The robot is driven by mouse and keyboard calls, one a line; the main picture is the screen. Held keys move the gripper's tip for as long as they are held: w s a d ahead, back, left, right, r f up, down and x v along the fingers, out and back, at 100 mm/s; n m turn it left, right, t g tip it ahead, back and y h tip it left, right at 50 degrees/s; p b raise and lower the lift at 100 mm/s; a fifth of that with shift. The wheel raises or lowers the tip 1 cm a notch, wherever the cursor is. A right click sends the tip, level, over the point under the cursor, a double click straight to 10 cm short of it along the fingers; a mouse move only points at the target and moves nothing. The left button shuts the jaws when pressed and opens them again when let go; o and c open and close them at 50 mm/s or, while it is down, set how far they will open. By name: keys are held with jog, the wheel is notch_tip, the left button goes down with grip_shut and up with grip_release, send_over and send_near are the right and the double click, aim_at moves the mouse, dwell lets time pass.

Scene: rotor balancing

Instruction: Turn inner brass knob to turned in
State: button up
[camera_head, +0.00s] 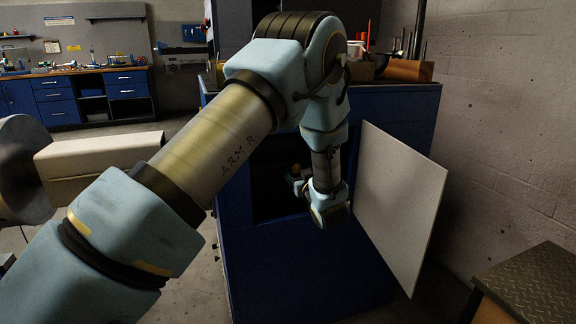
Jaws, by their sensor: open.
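My arm reaches across the view to the blue cabinet (310,275). My gripper (299,184) is at the dark opening in the cabinet's front, partly hidden by my own wrist. Its fingertips are too small and dark to make out clearly. A small brownish spot shows beside it, but I cannot tell whether this is a brass knob. I cannot make out the inner brass knob or how far it is turned. Whether my gripper touches anything is hidden.
A pale flat panel (400,205) stands out at the right of the opening, close to my wrist. A table with a patterned metal top (535,280) is at the lower right. A brick wall (505,120) closes the right side. A workbench (75,95) stands far left.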

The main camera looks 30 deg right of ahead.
aim_at(291, 161)
jog(key=shift+w+d, duration=0.25)
jog(key=shift+w, duration=1.05)
jog(key=shift+w+d, duration=0.25)
jog(key=shift+w, duration=1)
grip_shut()
